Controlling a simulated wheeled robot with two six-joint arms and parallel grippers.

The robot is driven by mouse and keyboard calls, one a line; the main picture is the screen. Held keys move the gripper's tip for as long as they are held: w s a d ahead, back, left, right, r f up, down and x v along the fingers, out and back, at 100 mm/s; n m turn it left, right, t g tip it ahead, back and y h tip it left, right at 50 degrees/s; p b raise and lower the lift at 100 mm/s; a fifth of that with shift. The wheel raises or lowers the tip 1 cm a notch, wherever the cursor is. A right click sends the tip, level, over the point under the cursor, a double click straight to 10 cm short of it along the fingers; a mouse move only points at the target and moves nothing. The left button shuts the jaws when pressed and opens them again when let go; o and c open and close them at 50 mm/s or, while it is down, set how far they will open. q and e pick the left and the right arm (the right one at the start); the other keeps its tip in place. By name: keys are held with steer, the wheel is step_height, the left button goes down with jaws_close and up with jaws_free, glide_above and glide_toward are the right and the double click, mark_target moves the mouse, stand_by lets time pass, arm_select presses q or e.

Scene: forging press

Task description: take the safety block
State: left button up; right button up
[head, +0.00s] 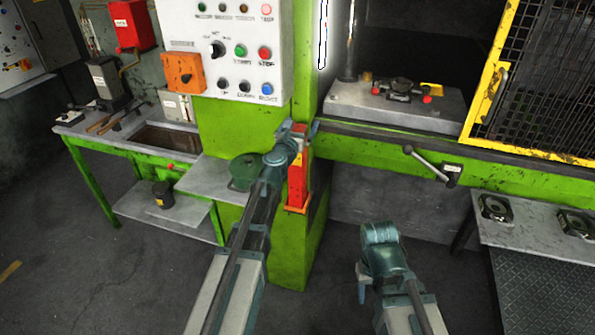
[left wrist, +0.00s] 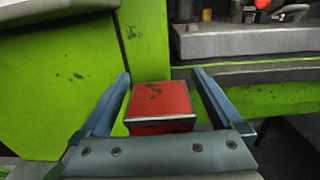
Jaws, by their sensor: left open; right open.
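The safety block (head: 297,180) is a red upright block at the corner of the green press column, resting on an orange holder (head: 297,208). In the left wrist view the red block (left wrist: 161,102) shows its scuffed top and front face between my fingers. My left gripper (head: 299,127) is at the block's upper end, open, with one finger on each side of it. In the left wrist view the left gripper (left wrist: 165,88) shows a gap between the block and both fingers. My right gripper (head: 362,286) is low in front of the press, open and empty, its fingers partly hidden.
A control panel (head: 228,45) with buttons is above the left arm. The press bed (head: 400,108) lies to the right, behind a green beam with a lever (head: 430,165). A yellow-framed mesh guard (head: 535,80) is at upper right. A green-legged bench (head: 100,140) stands left.

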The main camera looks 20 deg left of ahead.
arm_select(q)
jaws_close()
stand_by(0.4)
steer(key=shift+r, duration=0.15)
arm_select(e)
steer(key=shift+r, duration=0.15)
